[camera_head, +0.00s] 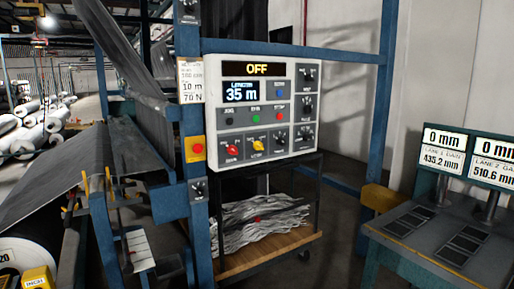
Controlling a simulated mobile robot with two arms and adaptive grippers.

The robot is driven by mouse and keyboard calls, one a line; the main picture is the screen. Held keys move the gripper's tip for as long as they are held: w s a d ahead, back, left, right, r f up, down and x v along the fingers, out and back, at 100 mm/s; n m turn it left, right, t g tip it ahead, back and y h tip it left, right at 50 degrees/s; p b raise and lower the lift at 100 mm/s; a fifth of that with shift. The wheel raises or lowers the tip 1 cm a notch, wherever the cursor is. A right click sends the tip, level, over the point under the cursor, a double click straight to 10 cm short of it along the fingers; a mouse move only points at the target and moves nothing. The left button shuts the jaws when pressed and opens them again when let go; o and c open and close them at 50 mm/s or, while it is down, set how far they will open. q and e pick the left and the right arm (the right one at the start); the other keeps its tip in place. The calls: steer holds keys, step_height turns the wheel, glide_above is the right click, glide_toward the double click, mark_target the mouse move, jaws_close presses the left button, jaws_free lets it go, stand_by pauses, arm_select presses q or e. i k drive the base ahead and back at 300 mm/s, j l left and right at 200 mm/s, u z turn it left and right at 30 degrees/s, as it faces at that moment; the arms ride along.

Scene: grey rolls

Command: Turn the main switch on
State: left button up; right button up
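A white control panel (262,105) is mounted on a blue frame in the middle of the view. Its top display (257,69) reads OFF in yellow. A smaller display (242,91) reads 35 m. A red rotary knob (232,150) sits at the lower left of the panel, with a yellow rotary knob (258,145) to its right. Several black dials run down the right side and lower right. The small labels are too blurred to tell which control is the main switch. Neither gripper is in view.
A yellow box with a red button (195,149) is on the blue post left of the panel. A cart (268,258) with crumpled grey material stands below. A green bench (440,240) with gauges is at right, and grey sheet (50,175) and rolls are at left.

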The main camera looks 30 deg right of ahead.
mark_target(232, 149)
steer(key=z, duration=1.15)
